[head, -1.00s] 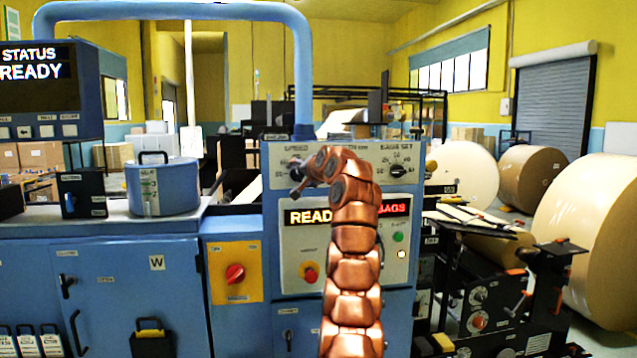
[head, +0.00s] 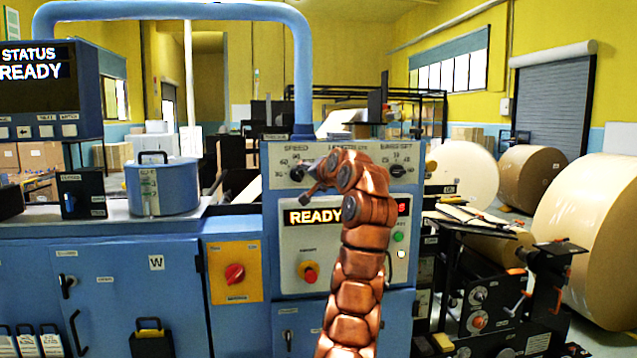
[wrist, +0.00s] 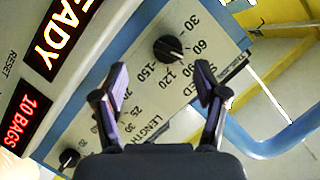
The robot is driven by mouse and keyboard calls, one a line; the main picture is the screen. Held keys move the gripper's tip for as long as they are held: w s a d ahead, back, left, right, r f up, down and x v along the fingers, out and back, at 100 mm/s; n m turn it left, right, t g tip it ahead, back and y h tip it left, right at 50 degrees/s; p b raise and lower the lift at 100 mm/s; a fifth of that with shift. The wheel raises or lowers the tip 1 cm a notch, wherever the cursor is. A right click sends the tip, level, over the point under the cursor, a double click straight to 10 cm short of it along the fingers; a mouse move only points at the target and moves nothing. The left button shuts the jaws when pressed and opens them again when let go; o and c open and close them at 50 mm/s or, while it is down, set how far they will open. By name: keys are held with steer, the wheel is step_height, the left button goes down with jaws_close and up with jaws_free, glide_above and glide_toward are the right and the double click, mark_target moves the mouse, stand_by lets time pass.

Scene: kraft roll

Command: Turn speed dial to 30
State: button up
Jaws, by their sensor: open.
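The black speed dial (head: 297,174) sits at the upper left of the machine's grey control panel, with numbers around it. It shows clearly in the wrist view (wrist: 168,48), with 30, 60, 120 and 150 readable around it; I cannot tell its exact setting. My gripper (head: 314,190) is just right of the dial in the head view, partly hidden by my copper arm. In the wrist view my gripper (wrist: 160,92) is open and empty. Its two fingers are spread, and the dial appears beyond them, apart from the tips.
The bags-set dial (head: 397,171) is at the panel's right; the length dial is mostly hidden by my arm. A READY display (head: 314,216) and red emergency button (head: 309,273) lie below. A blue pipe (head: 303,80) rises above the panel.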

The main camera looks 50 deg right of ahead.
steer(key=shift+s+a+f, duration=0.1)
steer(key=shift+s+a, duration=0.25)
steer(key=shift+s, duration=0.5)
steer(key=shift+s+a+r, duration=0.1)
steer(key=shift+s+a, duration=0.25)
steer(key=shift+s, duration=0.55)
steer(key=shift+s+a+f, duration=0.1)
steer(key=shift+s+a, duration=0.25)
steer(key=shift+s, duration=0.5)
steer(key=s+d+r+m+t+p, duration=0.2)
steer(key=d+m, duration=0.3)
steer(key=d, duration=0.5)
steer(key=n+p, duration=0.1)
glide_toward(299, 175)
steer(key=w, duration=0.2)
steer(key=shift+y, duration=0.4)
steer(key=shift+d+p+x, duration=0.15)
steer(key=shift+p+x, duration=0.4)
steer(key=shift+x, duration=0.75)
steer(key=shift+d+p+x, duration=0.2)
steer(key=shift+p+x, duration=0.4)
steer(key=shift+x, duration=0.65)
steer(key=shift+d+p+x, duration=0.15)
steer(key=shift+p+x, duration=0.4)
steer(key=shift+x, duration=0.75)
